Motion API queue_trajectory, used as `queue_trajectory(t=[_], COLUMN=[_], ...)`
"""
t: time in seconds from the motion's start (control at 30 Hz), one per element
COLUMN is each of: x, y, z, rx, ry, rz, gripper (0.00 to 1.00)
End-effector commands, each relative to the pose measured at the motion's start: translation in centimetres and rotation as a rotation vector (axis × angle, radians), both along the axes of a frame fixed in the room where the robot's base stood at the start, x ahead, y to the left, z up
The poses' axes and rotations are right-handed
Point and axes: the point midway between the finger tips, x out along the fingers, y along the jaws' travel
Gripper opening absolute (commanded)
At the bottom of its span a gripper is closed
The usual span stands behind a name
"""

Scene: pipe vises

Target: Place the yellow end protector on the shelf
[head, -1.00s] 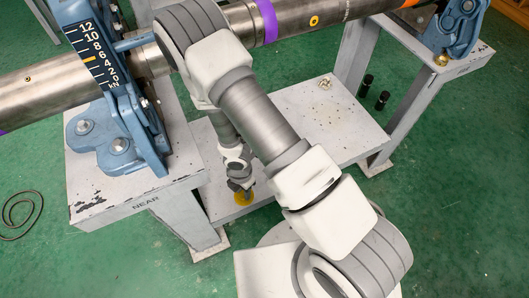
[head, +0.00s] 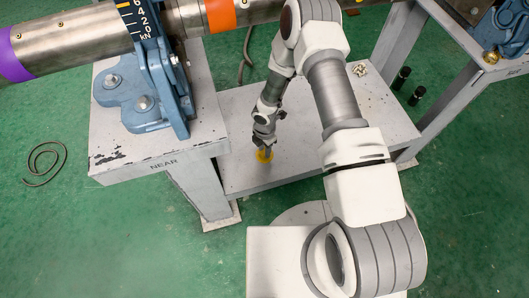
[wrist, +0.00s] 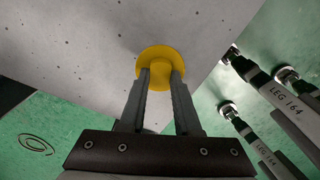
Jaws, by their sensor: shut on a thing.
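The yellow end protector (head: 264,157) is a flanged disc at the tip of my gripper (head: 264,149). In the wrist view the yellow protector (wrist: 156,53) sits between the ends of the two fingers (wrist: 160,75), which are shut on its middle. The shelf (head: 235,115) is the low pale grey plate between the stand legs. In the head view the protector shows over the shelf's front left part. In the wrist view the grey shelf surface (wrist: 75,40) lies behind the protector. I cannot tell whether the protector touches it.
A blue vise (head: 135,95) stands on the near bench (head: 125,150), left of the shelf, holding a steel pipe (head: 90,35) above. A small pale object (head: 359,69) lies on the shelf's far right. Two black cylinders (head: 402,77) stand on the floor beyond. The shelf's middle looks clear.

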Motion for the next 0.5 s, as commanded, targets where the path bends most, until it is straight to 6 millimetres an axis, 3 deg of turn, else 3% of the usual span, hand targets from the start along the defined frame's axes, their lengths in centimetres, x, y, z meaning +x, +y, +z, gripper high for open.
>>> queue_trajectory(t=[0.03, 0.1, 0.47, 0.5], x=[-0.05, -0.02, -0.01, -0.01], y=[0.01, 0.01, -0.01, -0.01], z=[-1.33, -1.97, -2.31, -2.31], rx=[-0.001, 0.000, 0.000, 0.000], ry=[0.001, 0.000, 0.000, 0.000], rz=[0.000, 0.000, 0.000, 0.000], gripper=[0.00, 0.00, 0.00, 0.33])
